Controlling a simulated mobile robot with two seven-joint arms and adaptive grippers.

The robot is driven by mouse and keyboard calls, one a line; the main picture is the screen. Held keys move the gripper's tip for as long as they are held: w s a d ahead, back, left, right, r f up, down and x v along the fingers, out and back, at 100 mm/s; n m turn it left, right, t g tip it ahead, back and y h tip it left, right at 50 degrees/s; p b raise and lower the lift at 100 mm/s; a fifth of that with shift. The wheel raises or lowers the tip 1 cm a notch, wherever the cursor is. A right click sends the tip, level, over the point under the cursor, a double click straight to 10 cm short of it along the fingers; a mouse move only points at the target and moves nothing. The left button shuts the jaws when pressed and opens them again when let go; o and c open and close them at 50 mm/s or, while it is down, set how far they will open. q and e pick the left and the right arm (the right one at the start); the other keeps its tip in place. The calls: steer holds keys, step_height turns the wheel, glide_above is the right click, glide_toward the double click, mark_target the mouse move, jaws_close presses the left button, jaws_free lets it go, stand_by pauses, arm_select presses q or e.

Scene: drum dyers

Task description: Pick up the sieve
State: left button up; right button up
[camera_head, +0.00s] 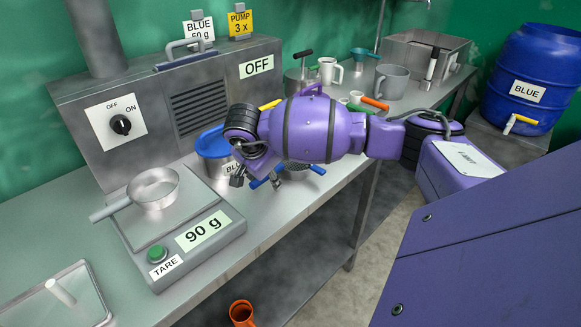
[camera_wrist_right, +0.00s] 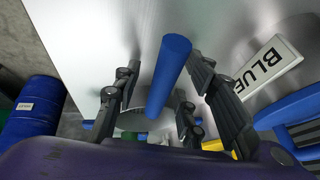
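The sieve's grey mesh (camera_head: 296,166) and blue handle (camera_head: 262,182) show on the bench in the head view, partly hidden behind my right arm and gripper (camera_head: 247,172). In the right wrist view the blue handle (camera_wrist_right: 168,75) lies between the two fingers of my right gripper (camera_wrist_right: 163,72). The fingers are apart, with a gap visible on the handle's left side; contact on the right side is unclear. The grey round part of the sieve is mostly hidden low in that view. My left gripper is not in view.
A blue-lidded tub (camera_head: 212,142) stands beside the gripper. A scale (camera_head: 165,268) reading 90 g with a metal pan (camera_head: 152,190) is at left. The grey machine (camera_head: 165,95) stands behind. Mugs (camera_head: 391,82) and a metal box (camera_head: 425,55) are at the far end.

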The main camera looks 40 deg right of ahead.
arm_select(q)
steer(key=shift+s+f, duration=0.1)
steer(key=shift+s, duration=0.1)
arm_select(e)
steer(key=shift+c, duration=0.3)
jaws_close()
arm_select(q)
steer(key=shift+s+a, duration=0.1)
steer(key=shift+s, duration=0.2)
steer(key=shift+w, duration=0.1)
